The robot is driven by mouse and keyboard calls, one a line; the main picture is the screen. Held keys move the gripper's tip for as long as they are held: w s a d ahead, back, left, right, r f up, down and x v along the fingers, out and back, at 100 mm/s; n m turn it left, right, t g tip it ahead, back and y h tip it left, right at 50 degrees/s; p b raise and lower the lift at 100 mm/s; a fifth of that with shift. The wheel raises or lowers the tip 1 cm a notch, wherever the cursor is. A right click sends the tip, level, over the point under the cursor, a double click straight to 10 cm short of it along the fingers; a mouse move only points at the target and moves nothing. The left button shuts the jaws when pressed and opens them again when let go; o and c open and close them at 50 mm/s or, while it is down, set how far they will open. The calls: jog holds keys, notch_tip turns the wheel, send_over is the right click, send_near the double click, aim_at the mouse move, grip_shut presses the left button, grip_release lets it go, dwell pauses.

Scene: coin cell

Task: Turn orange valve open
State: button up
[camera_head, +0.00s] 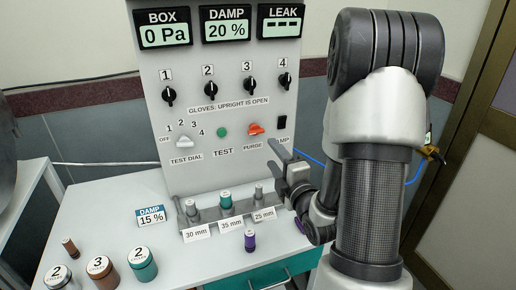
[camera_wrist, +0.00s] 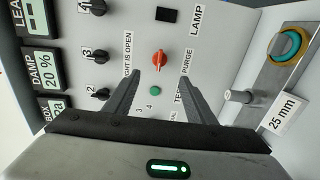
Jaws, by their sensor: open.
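The orange valve (camera_head: 255,129) is a small knob above the PURGE label on the upright grey panel, and its handle lies roughly sideways in the head view. In the wrist view the orange valve (camera_wrist: 158,59) shows between and just beyond the fingertips. My gripper (camera_head: 272,158) is open and empty, below and to the right of the valve, with its fingers toward the panel. In the wrist view my gripper (camera_wrist: 160,74) has its two fingers apart, one on each side of the valve's line. No contact with the valve is visible.
A green TEST button (camera_head: 222,132) and a white test dial (camera_head: 184,141) sit left of the valve. Black numbered knobs (camera_head: 248,84) are above. A rack (camera_head: 223,206) with cylinders stands below my gripper. A purple-banded cylinder (camera_head: 250,241) and several jars (camera_head: 142,264) stand in front.

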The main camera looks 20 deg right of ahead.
aim_at(257, 133)
jog(key=w+b, duration=0.1)
jog(key=w, duration=1.2)
jog(key=shift+w, duration=0.2)
jog(key=c, duration=1)
